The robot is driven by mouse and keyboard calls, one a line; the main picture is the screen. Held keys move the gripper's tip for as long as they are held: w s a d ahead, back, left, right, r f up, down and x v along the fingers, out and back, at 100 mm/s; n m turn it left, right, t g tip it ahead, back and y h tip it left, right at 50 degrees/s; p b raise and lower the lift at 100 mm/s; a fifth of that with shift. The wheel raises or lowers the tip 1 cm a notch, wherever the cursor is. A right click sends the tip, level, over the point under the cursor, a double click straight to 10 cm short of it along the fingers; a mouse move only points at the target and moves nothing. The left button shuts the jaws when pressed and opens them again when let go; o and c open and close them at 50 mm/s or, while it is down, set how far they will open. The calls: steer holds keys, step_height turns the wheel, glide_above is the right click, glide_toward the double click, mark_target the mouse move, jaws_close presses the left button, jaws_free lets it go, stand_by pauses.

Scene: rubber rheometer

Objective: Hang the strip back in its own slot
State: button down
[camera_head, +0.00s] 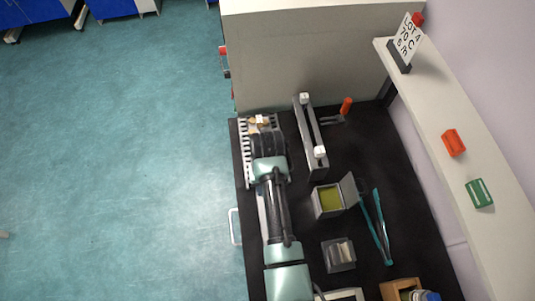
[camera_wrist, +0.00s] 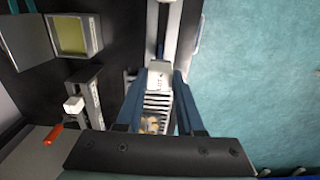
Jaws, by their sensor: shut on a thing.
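My gripper (camera_wrist: 160,75) points down over the slotted rack (camera_wrist: 157,102) in the wrist view. Tan pieces (camera_wrist: 150,125) show at the near part of the rack. In the head view the comb-edged rack (camera_head: 244,150) lies along the bench's left edge, partly covered by my arm.
A rail with white knobs (camera_head: 311,130) stands right of the rack, with an orange handle (camera_head: 346,105) beyond it. An open box with a yellow-green inside (camera_head: 330,199), teal tongs (camera_head: 377,225) and a grey holder (camera_head: 338,257) lie further right. A grey wall (camera_head: 300,60) closes the back.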

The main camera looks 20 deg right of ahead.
steer(key=shift+f+b, duration=2.6)
steer(key=shift+f, duration=1)
steer(key=shift+c, duration=2.3)
jaws_free()
steer(key=shift+r, duration=0.1)
step_height(320, 180, up, 6)
steer(key=p, duration=0.6)
